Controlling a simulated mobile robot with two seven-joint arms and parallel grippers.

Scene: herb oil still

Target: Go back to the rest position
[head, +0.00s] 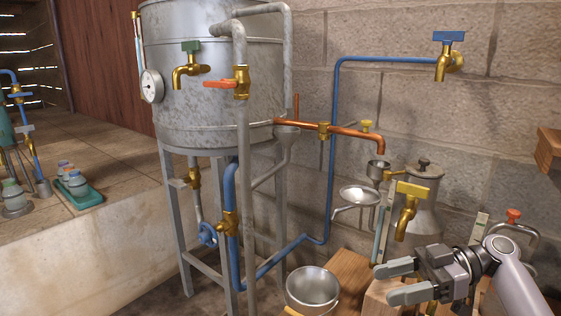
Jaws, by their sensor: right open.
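My right gripper (400,282) is at the lower right of the head view, its arm coming in from the right edge. Its two grey fingers are apart and nothing is between them. It is in front of and below the brass tap with the yellow handle (408,210), over the wooden blocks (350,274). I cannot tell whether it touches anything there. My left gripper is not in view.
A large metal still (215,85) stands on legs left of centre, with blue and copper pipes (345,135) around it. A metal bucket (313,287) is left of my gripper. A metal can (424,195) stands behind it. A teal tray (80,197) with jars sits on the left ledge.

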